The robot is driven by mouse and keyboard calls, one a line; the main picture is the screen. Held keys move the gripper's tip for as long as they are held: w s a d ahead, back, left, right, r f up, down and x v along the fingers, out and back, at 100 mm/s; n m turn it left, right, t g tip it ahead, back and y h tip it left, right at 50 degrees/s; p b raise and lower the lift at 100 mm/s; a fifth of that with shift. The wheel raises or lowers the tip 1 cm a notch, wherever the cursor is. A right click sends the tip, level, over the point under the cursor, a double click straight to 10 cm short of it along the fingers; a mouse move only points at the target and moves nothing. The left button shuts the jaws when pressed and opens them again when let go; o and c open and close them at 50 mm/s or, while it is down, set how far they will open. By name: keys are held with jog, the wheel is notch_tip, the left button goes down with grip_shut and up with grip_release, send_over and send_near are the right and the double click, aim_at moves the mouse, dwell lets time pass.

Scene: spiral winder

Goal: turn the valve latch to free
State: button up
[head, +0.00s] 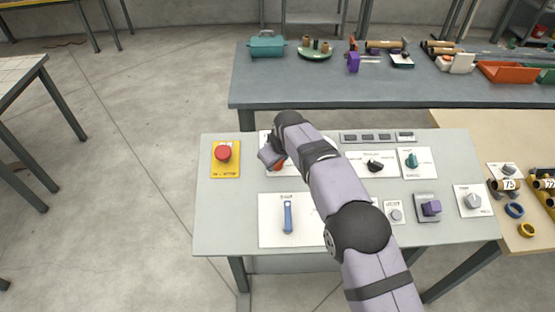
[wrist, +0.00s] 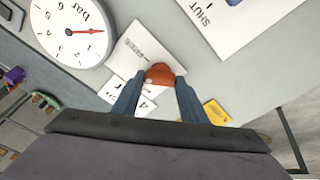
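An orange-red knob (wrist: 160,74) on a white labelled plate (wrist: 137,48) shows in the wrist view, and a small part of it (head: 278,166) shows in the head view. Its label is too small to read, so I cannot tell for sure that it is the valve latch. My gripper (wrist: 161,77) points down at this knob, one finger on each side. A small gap seems to show between the fingers and the knob. In the head view my gripper (head: 270,158) covers most of the knob and its plate. A blue lever (head: 287,215) stands on a white plate in front.
A red button (head: 223,153) on a yellow plate is left of my gripper. A black knob (head: 375,166), a green knob (head: 411,160) and a purple knob (head: 431,208) are to the right. A round gauge (wrist: 72,30) is near the knob. My arm crosses the panel (head: 225,225).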

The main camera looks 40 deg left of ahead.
jog(key=shift+m, duration=0.3)
jog(key=m+b, duration=0.1)
jog(key=m, duration=0.1)
jog(key=shift+m, duration=0.3)
jog(key=m+b, duration=0.1)
jog(key=m, duration=0.3)
jog(key=shift+t+h, duration=0.3)
jog(key=shift+t, duration=0.1)
jog(key=shift+a+m, duration=0.1)
jog(key=shift+m, duration=0.2)
jog(key=o, duration=1)
jog(key=shift+o, duration=0.2)
jog(key=b+v, duration=0.3)
jog(key=v, duration=0.4)
jog(key=shift+b, duration=0.35)
jog(key=shift+s+r, duration=0.15)
